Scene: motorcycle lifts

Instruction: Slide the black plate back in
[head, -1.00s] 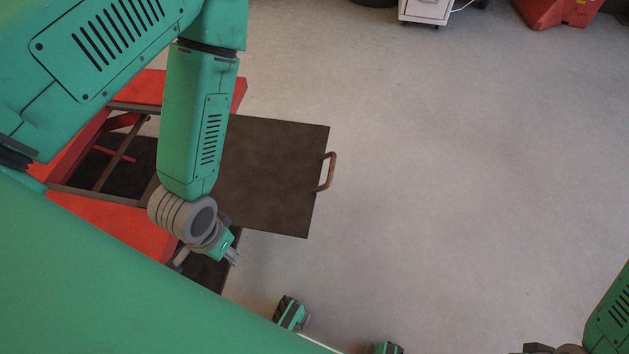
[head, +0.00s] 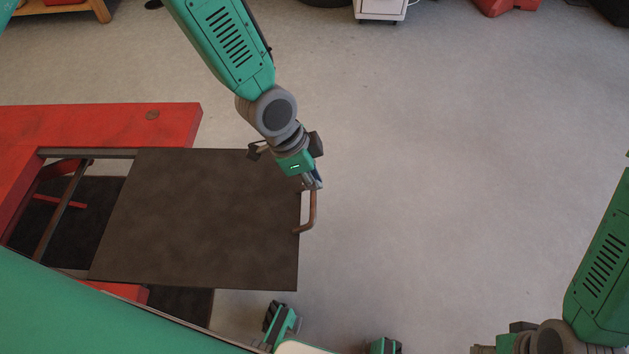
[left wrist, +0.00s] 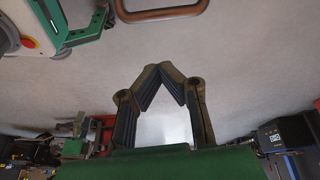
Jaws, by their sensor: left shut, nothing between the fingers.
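The black plate (head: 205,225) sticks out to the right from the red lift frame (head: 110,128) in the head view. A brown bar handle (head: 311,212) is fixed to its right edge. My left gripper (head: 314,184) is shut and empty at the far end of the handle, over the plate's right edge; I cannot tell if it touches. In the left wrist view the closed fingers (left wrist: 160,75) meet at their tips, and the handle (left wrist: 160,10) shows at the top, apart from them. Of my right arm, only part shows at the lower right; its fingers cannot be made out.
Open grey floor (head: 440,140) lies to the right of the plate. A white cabinet (head: 381,9) and a red object (head: 505,7) stand at the far edge. Inside the lift frame, left of the plate, is an opening with a dark bar (head: 62,208).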

